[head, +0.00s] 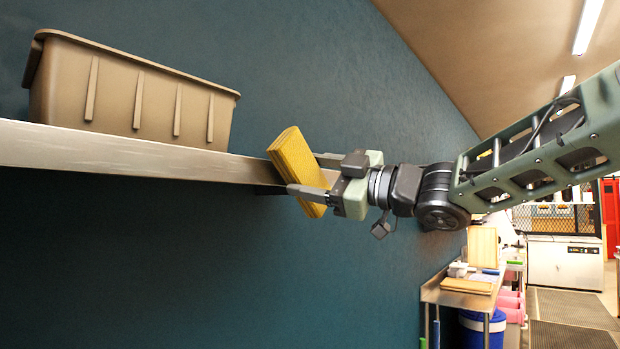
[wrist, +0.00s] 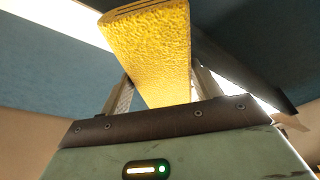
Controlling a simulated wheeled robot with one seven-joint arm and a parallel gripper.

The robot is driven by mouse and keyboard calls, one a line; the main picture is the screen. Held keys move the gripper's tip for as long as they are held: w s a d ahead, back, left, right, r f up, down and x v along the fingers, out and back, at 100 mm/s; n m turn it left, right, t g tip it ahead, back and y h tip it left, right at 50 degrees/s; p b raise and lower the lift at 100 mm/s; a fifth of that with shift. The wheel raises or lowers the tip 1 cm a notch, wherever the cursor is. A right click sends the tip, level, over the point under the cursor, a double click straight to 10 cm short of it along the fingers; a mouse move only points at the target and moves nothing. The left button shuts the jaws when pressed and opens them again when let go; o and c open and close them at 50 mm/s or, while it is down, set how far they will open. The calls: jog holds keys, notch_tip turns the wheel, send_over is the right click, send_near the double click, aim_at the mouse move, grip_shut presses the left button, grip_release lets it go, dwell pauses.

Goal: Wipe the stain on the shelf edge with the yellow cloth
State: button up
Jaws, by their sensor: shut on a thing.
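The yellow cloth (head: 294,163) is a folded, tilted pad at the right part of the shelf's front edge in the head view. My gripper (head: 306,174) is shut on it, with one finger on each side. In the wrist view the cloth (wrist: 150,45) stands out between the fingers, with the pale shelf edge (wrist: 60,18) behind it. The shelf (head: 130,154) has a long light metal front edge. The cloth overlaps this edge in the picture; I cannot tell whether it touches. I see no clear stain; the cloth and gripper hide part of the edge.
A brown ribbed bin (head: 130,92) stands on the shelf at the left. A dark bracket (wrist: 245,70) shows under the shelf in the wrist view. Free space lies below the shelf. A work table (head: 460,292) with a blue bin (head: 481,328) below stands at the lower right.

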jog(key=shift+s+d+b, duration=0.25)
jog(key=shift+s+d, duration=0.55)
jog(key=shift+d, duration=0.2)
jog(key=shift+s+d+b, duration=0.2)
jog(key=shift+s+d, duration=0.55)
jog(key=shift+d, duration=0.2)
jog(key=shift+s+d, duration=0.9)
jog(key=shift+d, duration=0.25)
